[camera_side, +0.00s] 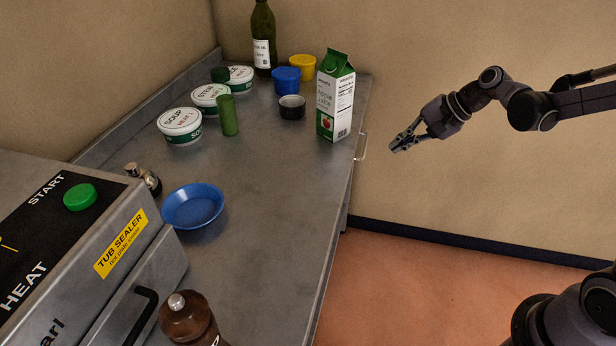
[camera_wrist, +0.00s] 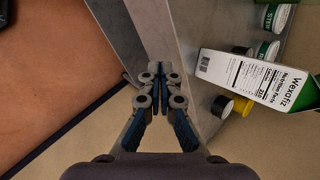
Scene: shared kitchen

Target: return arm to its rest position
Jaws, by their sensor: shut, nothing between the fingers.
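My gripper (camera_side: 405,142) hangs in the air to the right of the counter's right edge, off the worktop. It is shut and empty. In the wrist view its fingers (camera_wrist: 160,72) meet at the tips, with nothing between them. My arm reaches in from the right of the side view.
The grey counter (camera_side: 275,190) holds an apple juice carton (camera_side: 336,97), the nearest object to my gripper, plus soup tubs (camera_side: 180,126), a blue bowl (camera_side: 193,207), a bottle (camera_side: 263,40) and a tub sealer (camera_side: 90,240). Floor (camera_side: 430,280) beneath is clear.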

